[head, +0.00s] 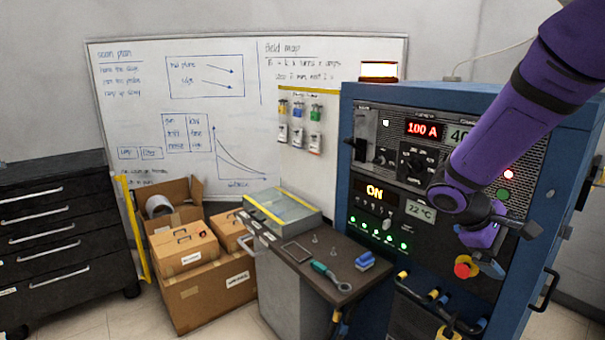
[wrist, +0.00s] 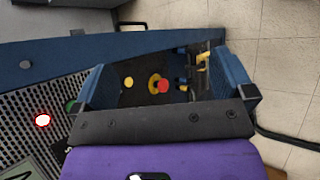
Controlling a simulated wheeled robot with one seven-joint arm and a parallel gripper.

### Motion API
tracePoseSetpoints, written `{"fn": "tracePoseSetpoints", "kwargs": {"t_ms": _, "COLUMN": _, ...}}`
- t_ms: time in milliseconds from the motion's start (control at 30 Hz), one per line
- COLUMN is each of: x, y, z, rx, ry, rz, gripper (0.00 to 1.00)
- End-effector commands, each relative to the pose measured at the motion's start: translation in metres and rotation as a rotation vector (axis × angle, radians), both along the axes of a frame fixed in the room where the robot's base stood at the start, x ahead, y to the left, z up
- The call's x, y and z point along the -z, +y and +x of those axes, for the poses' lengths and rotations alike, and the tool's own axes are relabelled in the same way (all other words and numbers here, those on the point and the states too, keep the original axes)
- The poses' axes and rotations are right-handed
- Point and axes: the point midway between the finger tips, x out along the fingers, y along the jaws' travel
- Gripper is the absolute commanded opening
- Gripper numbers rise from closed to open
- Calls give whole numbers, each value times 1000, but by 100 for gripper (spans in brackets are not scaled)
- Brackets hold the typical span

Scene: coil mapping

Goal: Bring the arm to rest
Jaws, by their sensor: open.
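My purple arm (head: 520,95) reaches in from the upper right of the head view, across the front of the blue power cabinet (head: 480,90). My gripper (head: 483,266) hangs at its end, before the cabinet's lower panel. In the wrist view the two blue fingers of my gripper (wrist: 165,72) stand wide apart with nothing held between them. A red stop button (wrist: 162,86) on a yellow base shows between the fingers. It also shows in the head view (head: 464,268), just left of the gripper. I cannot tell the exact gap to the panel.
A small dark table (head: 330,284) left of the cabinet carries a teal-handled tool (head: 331,276), a blue block (head: 368,262) and a glass-topped case (head: 283,212). Cardboard boxes (head: 205,299) and a black drawer chest (head: 60,240) stand further left. Cables hang below the panel.

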Motion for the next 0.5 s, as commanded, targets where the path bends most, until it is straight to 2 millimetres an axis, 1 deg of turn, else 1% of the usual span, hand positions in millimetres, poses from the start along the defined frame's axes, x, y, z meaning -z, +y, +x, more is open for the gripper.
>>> {"fn": "tracePoseSetpoints", "kwargs": {"t_ms": 33, "x": -12, "y": 2, "z": -9, "rx": 25, "ry": -36, "rz": 33, "gripper": 100}}
{"fn": "tracePoseSetpoints", "kwargs": {"t_ms": 100, "x": -25, "y": 6, "z": -22, "rx": 60, "ry": -80, "rz": 82, "gripper": 100}}
{"fn": "tracePoseSetpoints", "kwargs": {"t_ms": 300, "x": -57, "y": 19, "z": -58, "rx": 151, "ry": -208, "rz": 227, "gripper": 100}}
{"fn": "tracePoseSetpoints", "kwargs": {"t_ms": 500, "x": -84, "y": 35, "z": -93, "rx": 224, "ry": -343, "rz": 378, "gripper": 100}}
